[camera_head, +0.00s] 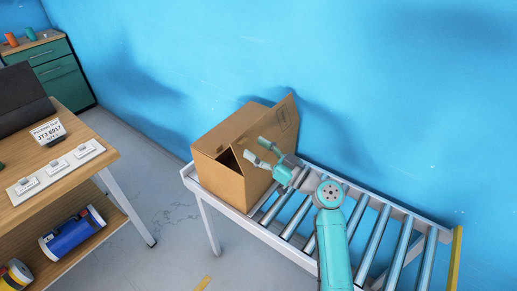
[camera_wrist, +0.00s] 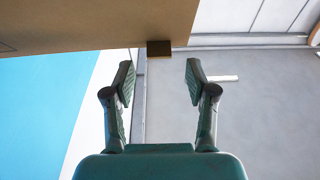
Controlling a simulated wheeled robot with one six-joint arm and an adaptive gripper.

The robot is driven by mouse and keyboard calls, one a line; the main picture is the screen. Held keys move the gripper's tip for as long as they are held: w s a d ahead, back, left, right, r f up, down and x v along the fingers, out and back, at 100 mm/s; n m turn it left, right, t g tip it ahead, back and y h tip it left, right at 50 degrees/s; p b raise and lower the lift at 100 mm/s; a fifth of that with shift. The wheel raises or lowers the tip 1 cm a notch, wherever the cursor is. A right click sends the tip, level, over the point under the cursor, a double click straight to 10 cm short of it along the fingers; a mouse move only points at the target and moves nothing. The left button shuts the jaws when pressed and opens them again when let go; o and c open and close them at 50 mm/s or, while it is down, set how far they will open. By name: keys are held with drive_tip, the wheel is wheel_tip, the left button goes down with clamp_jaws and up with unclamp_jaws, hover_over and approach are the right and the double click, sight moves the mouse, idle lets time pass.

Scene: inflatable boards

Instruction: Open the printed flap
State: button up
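A brown cardboard box (camera_head: 220,180) stands at the left end of a roller conveyor. Its printed flap (camera_head: 288,117), with small dark marks, stands raised and tilted on the box's right side. The rest of the top looks mostly covered, with a dark gap near the front corner. My gripper (camera_head: 257,148) is open, its fingers apart and empty, in front of the raised flap and over or beside the box's near right edge; I cannot tell if it touches. In the wrist view, cardboard (camera_wrist: 80,25) fills the top left, just beyond the open fingers.
The roller conveyor (camera_head: 375,233) runs right from the box, its rollers bare. A blue wall (camera_head: 400,90) stands close behind. At left, a wooden workbench (camera_head: 95,160) holds a label card (camera_head: 48,132) and a white strip with small parts. Open floor lies between bench and conveyor.

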drive_tip(key=shift+r, duration=0.1)
drive_tip(key=shift+s+d, duration=0.15)
drive_tip(key=shift+d, duration=0.1)
drive_tip(key=v, duration=1.1)
drive_tip(key=shift+s+d, duration=0.15)
drive_tip(key=shift+d, duration=0.05)
